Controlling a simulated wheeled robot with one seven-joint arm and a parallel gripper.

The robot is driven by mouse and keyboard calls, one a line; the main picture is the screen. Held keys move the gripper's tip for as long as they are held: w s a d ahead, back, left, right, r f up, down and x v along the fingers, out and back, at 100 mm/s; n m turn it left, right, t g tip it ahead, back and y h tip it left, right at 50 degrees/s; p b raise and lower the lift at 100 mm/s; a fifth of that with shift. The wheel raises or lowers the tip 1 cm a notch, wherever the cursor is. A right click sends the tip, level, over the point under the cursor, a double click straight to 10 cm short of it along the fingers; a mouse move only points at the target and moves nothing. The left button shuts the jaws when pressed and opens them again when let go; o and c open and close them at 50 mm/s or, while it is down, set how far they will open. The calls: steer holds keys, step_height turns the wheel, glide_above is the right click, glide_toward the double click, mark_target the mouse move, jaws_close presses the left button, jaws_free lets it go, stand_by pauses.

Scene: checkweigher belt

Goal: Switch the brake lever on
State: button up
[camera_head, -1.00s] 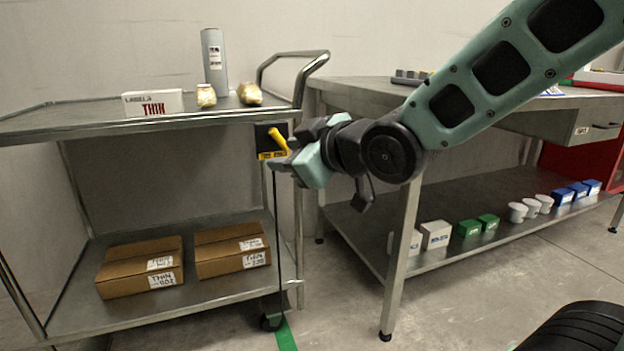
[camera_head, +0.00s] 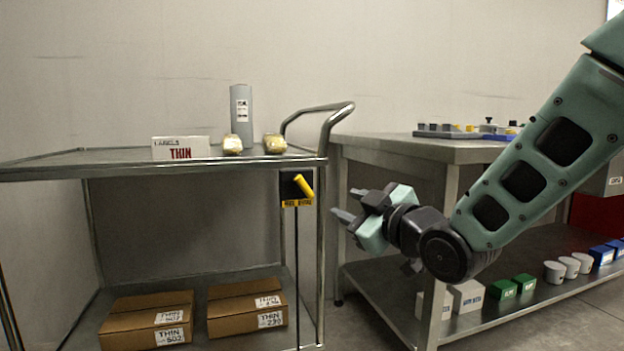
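The brake lever (camera_head: 304,186) is a short yellow handle on a black box at the right end of the steel cart. It slants from upper left to lower right. A yellow label (camera_head: 297,203) with small dark print, too small to read, is below it. A thin black rod or cable runs down from the box. My gripper (camera_head: 348,204) is to the right of the lever, apart from it. Its two grey fingers point left with a gap between them, and nothing is held.
The cart (camera_head: 60,172) carries a label box (camera_head: 180,148), a grey cylinder (camera_head: 241,115) and two small yellowish packs on top. Cartons (camera_head: 147,320) lie on its lower shelf. A steel table (camera_head: 420,148) stands behind my arm, with boxes and white tubs on its lower shelf.

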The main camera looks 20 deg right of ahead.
mark_target(308, 190)
steer(key=p+x, duration=0.5)
steer(key=x, duration=0.9)
steer(key=shift+p, duration=0.35)
jaws_close()
